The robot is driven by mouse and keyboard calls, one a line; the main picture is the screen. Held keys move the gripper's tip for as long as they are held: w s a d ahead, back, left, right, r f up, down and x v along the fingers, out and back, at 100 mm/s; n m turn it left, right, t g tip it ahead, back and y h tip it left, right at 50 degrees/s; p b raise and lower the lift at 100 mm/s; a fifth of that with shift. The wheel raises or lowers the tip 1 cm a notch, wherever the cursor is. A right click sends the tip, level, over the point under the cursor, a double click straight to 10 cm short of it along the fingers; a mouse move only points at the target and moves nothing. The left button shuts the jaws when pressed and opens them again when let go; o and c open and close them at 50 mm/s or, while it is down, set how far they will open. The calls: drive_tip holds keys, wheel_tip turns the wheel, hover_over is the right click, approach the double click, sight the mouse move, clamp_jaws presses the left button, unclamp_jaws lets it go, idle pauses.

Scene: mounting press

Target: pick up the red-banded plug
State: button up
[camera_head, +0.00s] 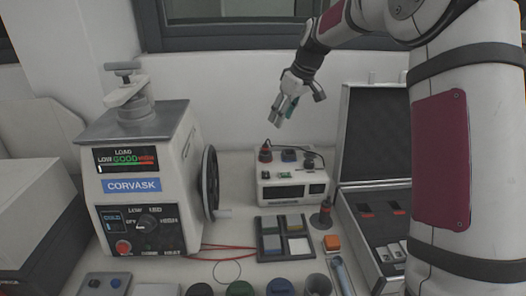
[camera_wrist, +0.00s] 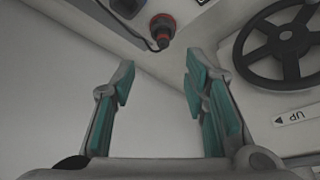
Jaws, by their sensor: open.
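The red-banded plug (camera_head: 265,153) is small and dark with a reddish band, and stands at the left end of the top of a white instrument box (camera_head: 291,190). In the wrist view the plug (camera_wrist: 162,28) shows a red-orange collar and a dark cable, beyond my fingertips and near the top edge. My gripper (camera_head: 284,110) is in the air above and behind the box in the head view. In the wrist view my gripper (camera_wrist: 158,78) has its teal-padded fingers spread wide with nothing between them.
A press (camera_head: 150,190) marked CORVASK stands at left; its handwheel (camera_wrist: 282,45) is close to my right finger in the wrist view.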

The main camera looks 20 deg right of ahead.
hover_over(266, 145)
drive_tip(key=s+d, duration=0.2)
wheel_tip(266, 145, down, 8)
drive_tip(key=shift+a+p+x, duration=0.2)
drive_tip(key=shift+p+x, duration=0.1)
drive_tip(key=shift+x, duration=0.95)
drive_tip(key=shift+a+p+x, duration=0.25)
drive_tip(key=shift+p+x, duration=0.05)
drive_tip(key=shift+x, duration=1)
drive_tip(key=shift+w+r, duration=0.1)
drive_tip(key=shift+r, duration=0.05)
clamp_jaws()
